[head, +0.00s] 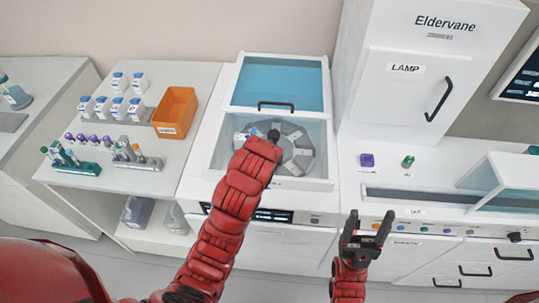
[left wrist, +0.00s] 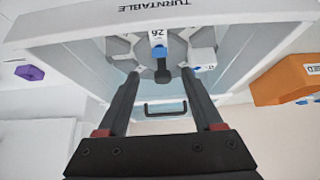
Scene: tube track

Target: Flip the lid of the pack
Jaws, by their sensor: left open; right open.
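A white pack numbered 26 with a blue lid (left wrist: 159,51) sits on the grey turntable (head: 299,150) inside the white machine. It shows in the left wrist view beyond and between my left fingers. In the head view, a white and blue pack (head: 240,138) shows just left of my left gripper (head: 268,136), which reaches over the turntable. In the left wrist view, my left gripper (left wrist: 160,76) is open, its fingers on either side of the blue lid's line; contact cannot be told. My right gripper (head: 370,222) is open and empty in front of the right counter.
The machine's raised clear cover with a black handle (head: 276,105) stands behind the turntable well. Several blue-capped bottles (head: 118,107), an orange bin (head: 175,112) and tube racks (head: 137,155) stand on the left bench. A purple piece (head: 367,160) and green piece (head: 408,161) lie on the right counter.

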